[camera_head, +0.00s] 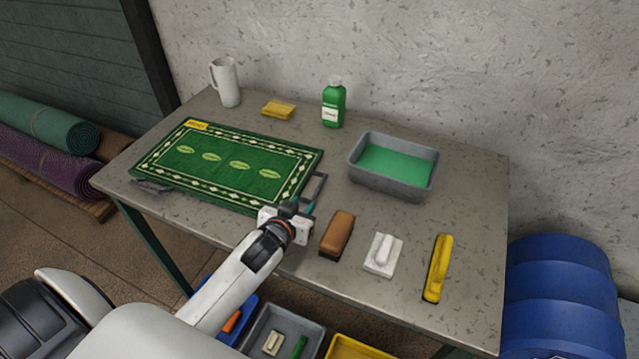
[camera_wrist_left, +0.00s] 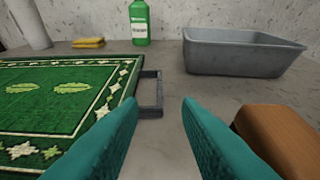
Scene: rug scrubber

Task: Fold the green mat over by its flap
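The green mat (camera_head: 222,164) lies flat on the table, with a patterned border and leaf motifs. It also shows in the left wrist view (camera_wrist_left: 60,100). A grey loop-shaped flap (camera_head: 319,185) sticks out from its right edge; the loop also shows in the left wrist view (camera_wrist_left: 152,92). My left gripper (camera_head: 303,207) is low over the table by the mat's right front corner. In the left wrist view its teal fingers (camera_wrist_left: 160,108) are apart with nothing between them, and the loop lies just beyond. My right gripper is not in view.
A brown brush (camera_head: 337,233), white scrubber (camera_head: 382,256) and yellow tool (camera_head: 437,267) lie right of my left gripper. A grey tub (camera_head: 393,166) of green liquid, green bottle (camera_head: 333,104), yellow sponge (camera_head: 279,109) and white pitcher (camera_head: 226,82) stand behind.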

